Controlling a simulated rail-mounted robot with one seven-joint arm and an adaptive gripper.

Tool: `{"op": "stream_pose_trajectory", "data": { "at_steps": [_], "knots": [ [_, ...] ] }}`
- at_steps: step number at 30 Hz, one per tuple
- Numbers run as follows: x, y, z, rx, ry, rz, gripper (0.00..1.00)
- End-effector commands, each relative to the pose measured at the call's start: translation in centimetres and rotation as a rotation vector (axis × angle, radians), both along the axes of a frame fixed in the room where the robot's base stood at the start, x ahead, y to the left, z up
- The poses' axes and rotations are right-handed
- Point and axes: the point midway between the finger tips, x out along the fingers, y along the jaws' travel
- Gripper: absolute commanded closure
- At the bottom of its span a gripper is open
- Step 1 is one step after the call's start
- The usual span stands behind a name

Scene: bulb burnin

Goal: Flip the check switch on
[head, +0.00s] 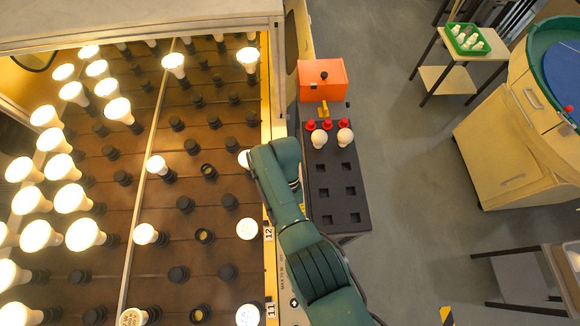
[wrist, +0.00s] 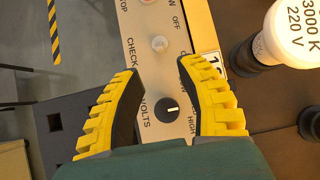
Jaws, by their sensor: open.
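A pale control panel (wrist: 150,75) fills the middle of the wrist view. A pale round cap (wrist: 160,43) lies beside the word CHECK; I cannot tell whether it is the switch itself or a lamp. Closer to my gripper is a black knob (wrist: 172,108) with a light mark, near the words VOLTS and HIGH. My gripper (wrist: 160,70) is open and empty. Its two yellow-and-black fingers stand either side of the panel's controls, with the knob between them in the picture. Contact with the panel cannot be judged. In the head view my arm hides the gripper and these controls.
The bulb rack (head: 150,190) with several lit bulbs lies to the left. A large bulb (wrist: 290,35) stands close to the right finger. A dark socketed stand (head: 318,205) holds white bulbs and red pieces, with an orange box (head: 322,80) behind.

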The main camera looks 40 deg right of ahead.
Motion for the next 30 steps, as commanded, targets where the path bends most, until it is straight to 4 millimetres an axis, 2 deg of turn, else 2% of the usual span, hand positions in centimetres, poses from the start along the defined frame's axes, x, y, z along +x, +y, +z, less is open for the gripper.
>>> {"op": "stream_pose_trajectory", "data": {
  "at_steps": [3,9,27,29,30],
  "knots": [
    [1.3,-1.0,2.0,0.0,0.0,-0.001,0.62],
    [2.1,-1.7,3.5,0.0,0.002,0.0,0.62],
    [2.2,-1.7,3.6,0.0,0.002,0.0,0.62],
    [3.0,-1.8,3.6,-0.013,-0.033,0.007,0.62],
    [4.1,-1.9,3.6,-0.03,-0.079,0.017,0.62]
  ]
}}
